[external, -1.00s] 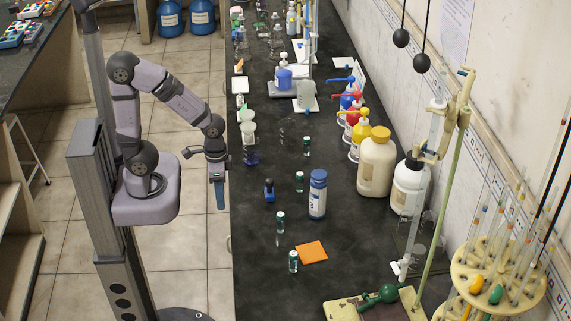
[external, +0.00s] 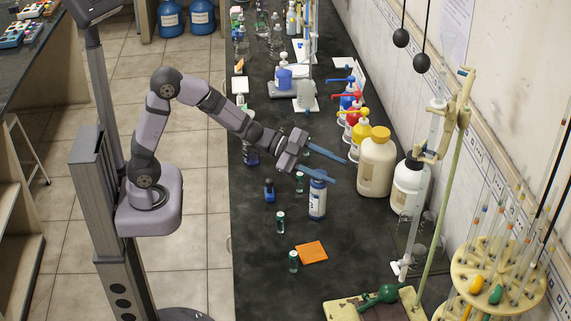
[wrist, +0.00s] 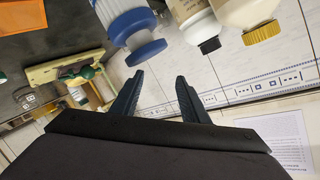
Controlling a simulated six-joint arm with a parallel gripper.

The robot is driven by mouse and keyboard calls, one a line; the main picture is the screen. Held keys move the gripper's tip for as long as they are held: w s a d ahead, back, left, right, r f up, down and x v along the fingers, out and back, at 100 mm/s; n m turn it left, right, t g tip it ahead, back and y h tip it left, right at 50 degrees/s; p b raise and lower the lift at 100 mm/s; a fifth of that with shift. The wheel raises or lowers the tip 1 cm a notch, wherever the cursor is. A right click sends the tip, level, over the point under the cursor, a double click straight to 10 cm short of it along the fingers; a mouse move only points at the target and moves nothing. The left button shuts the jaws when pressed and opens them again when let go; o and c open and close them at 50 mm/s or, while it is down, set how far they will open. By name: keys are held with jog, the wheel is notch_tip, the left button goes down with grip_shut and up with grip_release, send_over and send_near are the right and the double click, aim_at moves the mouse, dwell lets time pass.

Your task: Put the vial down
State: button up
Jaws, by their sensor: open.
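Small vials with dark green caps stand on the black bench in the external view: one (external: 293,261) beside the orange square, one (external: 280,222) behind it, one (external: 299,182) just left of the blue-capped bottle. Another (external: 306,154) is partly hidden by my gripper. My gripper (external: 337,170) is open, stretched over the bench with its fingers pointing right. In the wrist view the gap between the fingertips (wrist: 159,75) is empty. No vial is held.
A blue-capped bottle (external: 317,200) stands close below my gripper; its cap (wrist: 146,52) is near the fingertips in the wrist view. A cream jug (external: 376,165) and a white jug (external: 408,187) stand right.

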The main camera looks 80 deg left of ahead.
jog(key=s+d+f+m+g+h, duration=0.2)
jog(key=s+d+m+h, duration=0.15)
jog(key=d, duration=0.25)
jog(key=n+g+h+p, duration=0.2)
jog(key=n+g+h, duration=0.1)
jog(key=g, duration=0.3)
send_near(294, 254)
jog(key=shift+w+d+f, duration=0.25)
jog(key=shift+d+f, duration=0.55)
jog(key=shift+d, duration=0.25)
jog(key=shift+r+p+x, duration=0.15)
jog(key=shift+p+x, duration=0.35)
jog(key=shift+x, duration=1.35)
jog(key=shift+r+p+x, duration=0.15)
jog(key=shift+p+x, duration=0.3)
jog(key=shift+x, duration=1.45)
jog(key=shift+w, duration=0.15)
grip_shut()
